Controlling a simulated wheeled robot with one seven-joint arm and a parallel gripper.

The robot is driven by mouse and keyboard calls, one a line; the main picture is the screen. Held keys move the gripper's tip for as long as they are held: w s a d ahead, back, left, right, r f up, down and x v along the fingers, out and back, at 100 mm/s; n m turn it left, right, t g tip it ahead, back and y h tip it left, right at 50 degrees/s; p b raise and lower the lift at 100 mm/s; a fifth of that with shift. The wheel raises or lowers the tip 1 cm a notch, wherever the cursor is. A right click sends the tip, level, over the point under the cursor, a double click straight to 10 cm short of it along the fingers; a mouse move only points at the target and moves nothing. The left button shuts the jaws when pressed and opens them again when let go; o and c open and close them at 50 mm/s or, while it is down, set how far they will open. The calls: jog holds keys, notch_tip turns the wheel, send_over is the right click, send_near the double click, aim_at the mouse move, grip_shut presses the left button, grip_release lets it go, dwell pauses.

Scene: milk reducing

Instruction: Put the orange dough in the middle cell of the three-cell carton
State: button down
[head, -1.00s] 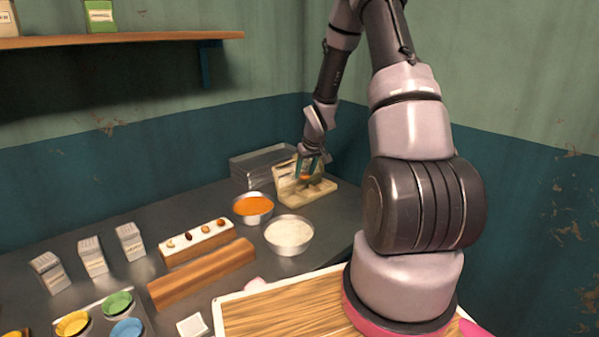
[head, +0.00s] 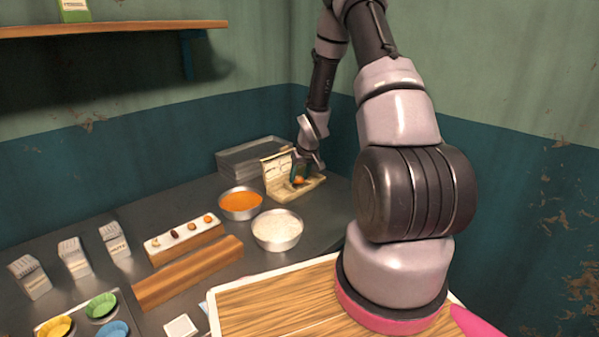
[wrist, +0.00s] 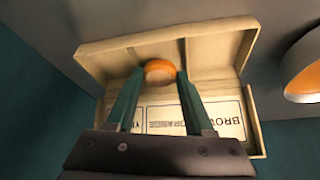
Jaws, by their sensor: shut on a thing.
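The orange dough (wrist: 160,70) is a small ball between the fingertips of my gripper (wrist: 157,82). My gripper is shut on it, and in the head view the dough (head: 298,181) shows low at the carton. The three-cell carton (head: 275,193) is beige with its lid standing open at the back. In the wrist view the carton (wrist: 215,30) has thin dividers, and the dough is over or in the middle cell; I cannot tell whether it touches the floor. Lid labels are partly hidden by my fingers; one reads "ORANGE".
A bowl of orange stuff (head: 241,204) and a bowl of white powder (head: 277,231) stand left of and in front of the carton. Stacked metal trays (head: 250,155) stand behind it. A wooden block (head: 188,275) and a rack with small balls (head: 185,240) are farther left.

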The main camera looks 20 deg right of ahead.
jog(key=shift+f, duration=0.1)
dwell(0.7)
jog(key=shift+c, duration=1)
grip_release()
jog(key=s+a+r+m, duration=0.1)
jog(key=s+r, duration=0.4)
jog(key=r, duration=0.5)
jog(key=s+a+r+m+t+h, duration=0.1)
jog(key=s+r, duration=0.3)
jog(key=r, duration=0.6)
jog(key=s+a+r+m, duration=0.15)
jog(key=s+r, duration=0.35)
jog(key=r, duration=0.5)
jog(key=s+a+r+y, duration=0.1)
jog(key=s+a+r, duration=0.1)
jog(key=s, duration=0.4)
jog(key=s+a+r+m+t, duration=0.1)
jog(key=s+a+r, duration=0.1)
jog(key=s+r, duration=0.3)
jog(key=s+a+r+y, duration=0.1)
jog(key=s+a+r, duration=0.2)
jog(key=s, duration=0.3)
jog(key=shift+s+r+m+y, duration=0.3)
jog(key=shift+s+m, duration=0.05)
